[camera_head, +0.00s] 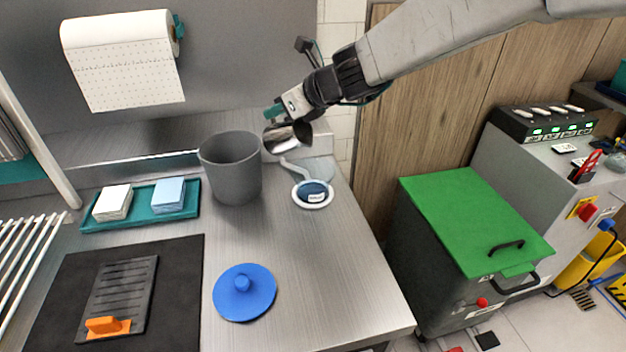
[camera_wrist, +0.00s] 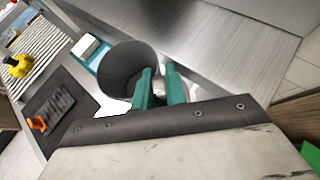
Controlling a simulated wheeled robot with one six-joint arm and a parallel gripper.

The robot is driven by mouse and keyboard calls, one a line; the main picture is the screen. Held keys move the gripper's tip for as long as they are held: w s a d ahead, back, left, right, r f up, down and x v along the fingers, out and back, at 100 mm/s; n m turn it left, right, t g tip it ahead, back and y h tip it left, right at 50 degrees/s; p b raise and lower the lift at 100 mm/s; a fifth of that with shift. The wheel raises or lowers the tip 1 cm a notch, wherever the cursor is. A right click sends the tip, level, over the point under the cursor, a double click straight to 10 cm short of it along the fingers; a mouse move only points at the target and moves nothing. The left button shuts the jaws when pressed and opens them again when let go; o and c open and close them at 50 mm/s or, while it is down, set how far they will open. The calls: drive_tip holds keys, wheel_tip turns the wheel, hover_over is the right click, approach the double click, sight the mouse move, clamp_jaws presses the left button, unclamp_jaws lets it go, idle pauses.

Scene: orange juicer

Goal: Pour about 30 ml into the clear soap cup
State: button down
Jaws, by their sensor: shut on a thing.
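My gripper (camera_head: 277,113) is shut on a shiny metal cup (camera_head: 288,136), held tilted above the counter to the right of the grey pot. In the wrist view the teal fingers (camera_wrist: 160,76) have a bit of the metal cup (camera_wrist: 159,89) between them. Below the cup is a faint clear shape (camera_head: 322,168), which may be the clear soap cup; its outline is hard to tell. A pale curved streak (camera_head: 292,165) runs under the metal cup; I cannot tell if it is liquid. A round white-rimmed dark blue piece (camera_head: 313,194) lies just below. Liquid levels cannot be seen.
The tall grey pot (camera_head: 231,168) stands close left of the metal cup. A blue lid (camera_head: 244,292) lies in front. A teal tray (camera_head: 140,212) with sponges and a black mat (camera_head: 190,262) are at left. The counter's right edge is near; a green-lidded bin (camera_head: 470,215) stands beyond.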

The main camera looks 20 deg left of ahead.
drive_tip(key=shift+w+a+r+g+h+b, duration=0.1)
drive_tip(key=shift+a+g+h+b, duration=0.25)
drive_tip(key=shift+h, duration=0.6)
drive_tip(key=shift+w+a+r+g+h+b, duration=0.1)
drive_tip(key=shift+a+h, duration=0.45)
drive_tip(key=shift+h, duration=0.4)
drive_tip(key=shift+w+a+g+h+b, duration=0.3)
drive_tip(key=shift+a+h, duration=0.55)
drive_tip(key=shift+h, duration=0.4)
drive_tip(key=shift+w+a+g+h+b, duration=0.15)
drive_tip(key=shift+a+g+h+b, duration=0.2)
drive_tip(key=shift+a+h, duration=0.7)
drive_tip(key=shift+w+a+g+h+b, duration=0.35)
drive_tip(key=shift+a+h, duration=0.3)
drive_tip(key=shift+h, duration=0.75)
drive_tip(key=shift+s, duration=0.1)
